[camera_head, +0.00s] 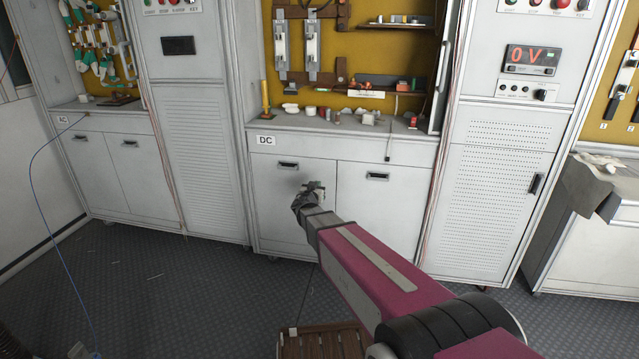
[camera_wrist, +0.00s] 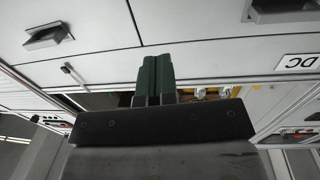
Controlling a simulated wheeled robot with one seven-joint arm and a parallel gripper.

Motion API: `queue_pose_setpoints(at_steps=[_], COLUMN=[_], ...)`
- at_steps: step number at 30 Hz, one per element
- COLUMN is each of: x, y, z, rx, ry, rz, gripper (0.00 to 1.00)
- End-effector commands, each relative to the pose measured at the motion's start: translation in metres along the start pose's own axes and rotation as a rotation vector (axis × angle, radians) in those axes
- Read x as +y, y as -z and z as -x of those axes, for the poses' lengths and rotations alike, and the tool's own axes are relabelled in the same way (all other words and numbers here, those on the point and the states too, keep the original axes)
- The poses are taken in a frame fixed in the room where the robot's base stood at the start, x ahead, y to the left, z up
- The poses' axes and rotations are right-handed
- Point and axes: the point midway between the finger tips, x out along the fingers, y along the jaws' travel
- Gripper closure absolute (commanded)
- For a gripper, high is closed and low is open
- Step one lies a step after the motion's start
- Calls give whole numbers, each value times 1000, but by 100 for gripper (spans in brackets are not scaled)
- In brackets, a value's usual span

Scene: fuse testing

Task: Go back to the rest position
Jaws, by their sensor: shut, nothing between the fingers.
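My gripper (camera_head: 313,187) is at the end of my outstretched pink arm, in front of the white DC cabinet doors in the head view. In the wrist view my gripper (camera_wrist: 155,62) shows two dark green fingers pressed together, with nothing between them. The fingers appear apart from the cabinet (camera_head: 292,222). Part of the cabinet's right door is hidden behind my arm.
The DC cabinet's shelf (camera_head: 345,126) holds several small parts and a yellow upright item (camera_head: 265,98). A panel at the right reads 0 V (camera_head: 531,57). A grey covered bench (camera_head: 600,190) stands at the far right. Dark floor (camera_head: 170,290) is open at the left.

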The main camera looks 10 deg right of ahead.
Motion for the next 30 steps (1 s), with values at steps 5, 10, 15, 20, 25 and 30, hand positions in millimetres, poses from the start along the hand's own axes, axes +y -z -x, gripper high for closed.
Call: queue_pose_setpoints(at_steps=[5, 10, 15, 20, 25, 30], x=[3, 13, 54, 106, 156, 191], y=[0, -1, -9, -26, -51, -77], z=[20, 25, 34, 52, 85, 128], rx=[0, -18, -109, -282, -545, -849], ry=[-1, -30, -142, -272, -359, -345], rz=[0, 11, 62, 139, 227, 299], gripper=[100, 100, 100, 100, 100, 100])
